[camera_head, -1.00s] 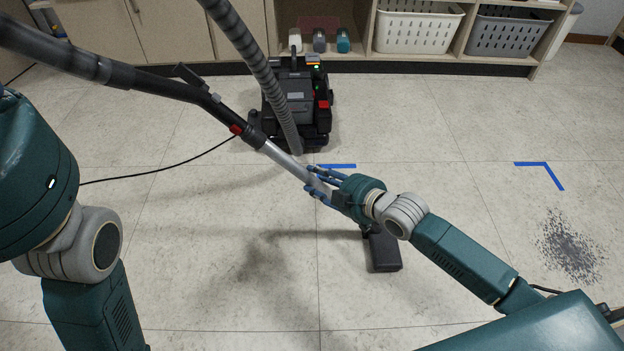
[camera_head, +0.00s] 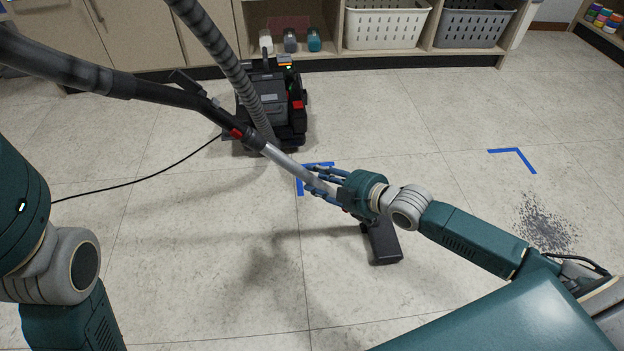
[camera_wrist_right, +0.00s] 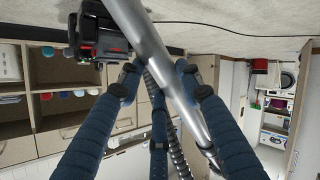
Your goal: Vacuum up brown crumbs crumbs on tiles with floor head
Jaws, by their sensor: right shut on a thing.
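My right gripper (camera_head: 330,185) is shut on the silver metal tube (camera_head: 287,164) of a vacuum cleaner. In the right wrist view its blue fingers (camera_wrist_right: 158,88) close around the tube (camera_wrist_right: 160,65). The dark floor head (camera_head: 382,243) is at the tube's lower end on the tiles (camera_head: 440,290), partly hidden by the gripper. A patch of dark grey-looking crumbs (camera_head: 545,222) lies on the tiles to the right, apart from the floor head. The black vacuum body (camera_head: 272,105) stands at the back. My left arm shows at the left; its gripper is out of view.
A ribbed hose (camera_head: 228,70) and black handle (camera_head: 110,80) cross the upper left. A cord (camera_head: 130,183) runs left along the floor. Blue tape corners (camera_head: 515,155) mark the tiles. Shelves with a white basket (camera_head: 385,25) and grey basket (camera_head: 472,25) line the back.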

